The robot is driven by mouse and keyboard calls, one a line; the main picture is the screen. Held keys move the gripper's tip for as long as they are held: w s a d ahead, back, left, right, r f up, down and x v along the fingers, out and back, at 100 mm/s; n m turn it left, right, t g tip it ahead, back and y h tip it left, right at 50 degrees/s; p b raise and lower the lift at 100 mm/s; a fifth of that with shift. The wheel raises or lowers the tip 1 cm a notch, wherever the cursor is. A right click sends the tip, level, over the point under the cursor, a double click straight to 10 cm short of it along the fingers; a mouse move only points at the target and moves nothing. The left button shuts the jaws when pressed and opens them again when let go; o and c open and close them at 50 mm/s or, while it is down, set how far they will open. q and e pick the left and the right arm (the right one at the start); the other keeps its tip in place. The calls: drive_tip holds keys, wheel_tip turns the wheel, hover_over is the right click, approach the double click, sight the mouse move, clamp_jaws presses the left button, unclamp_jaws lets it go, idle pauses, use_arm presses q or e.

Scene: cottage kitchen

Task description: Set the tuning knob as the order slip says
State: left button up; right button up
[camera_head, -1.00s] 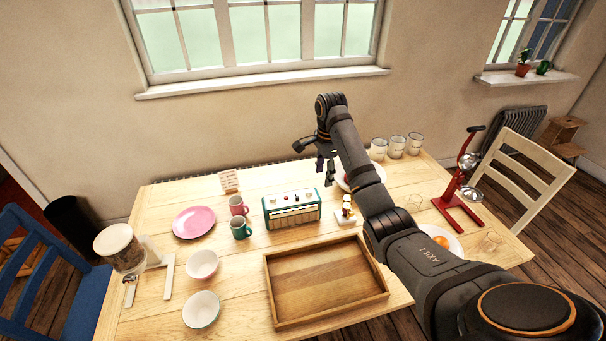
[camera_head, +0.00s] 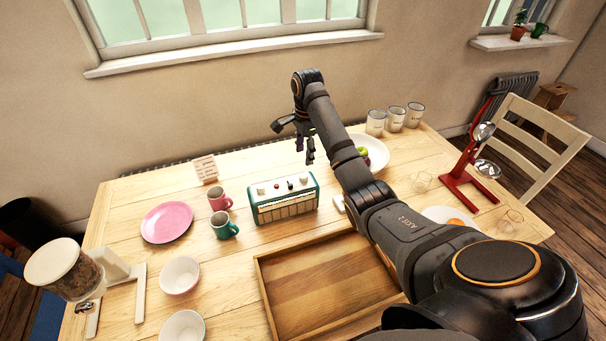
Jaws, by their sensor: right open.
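A teal radio (camera_head: 284,206) with a pale front stands on the wooden table, with small white, red and dark knobs on its top. Which one is the tuning knob I cannot tell. A small card, likely the order slip (camera_head: 205,168), stands behind and left of the radio; its writing is too small to read. My right gripper (camera_head: 295,143) is open and empty, in the air above and beyond the radio, apart from it. My left gripper is not in view.
A wooden tray (camera_head: 262,294) lies in front of the radio. Red and green mugs (camera_head: 224,225), a pink plate (camera_head: 166,222) and white bowls (camera_head: 180,275) are left.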

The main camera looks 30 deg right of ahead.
sight(304, 175)
wheel_tip(304, 175, down, 2)
drive_tip(key=shift+s+f+b, duration=0.1)
drive_tip(key=shift+s+b, duration=0.05)
drive_tip(key=shift+b, duration=0.3)
drive_tip(key=f, duration=0.2)
drive_tip(key=f+p, duration=0.1)
drive_tip(key=f, duration=0.4)
drive_tip(key=shift+w+f+p, duration=0.15)
drive_tip(key=shift+w+p, duration=0.15)
clamp_jaws()
drive_tip(key=shift+r+n+p, duration=0.25)
drive_tip(key=shift+n+p, duration=0.35)
drive_tip(key=shift+p, duration=0.35)
drive_tip(key=n+p, duration=0.5)
drive_tip(key=n, duration=0.2)
drive_tip(key=shift+w+n+p, duration=0.1)
drive_tip(key=shift+n+p, duration=0.3)
drive_tip(key=n, duration=0.4)
drive_tip(key=shift+d+f+n+y+p, duration=0.1)
drive_tip(key=shift+f+n+y+p, duration=0.05)
drive_tip(key=shift+n+y+p, duration=0.2)
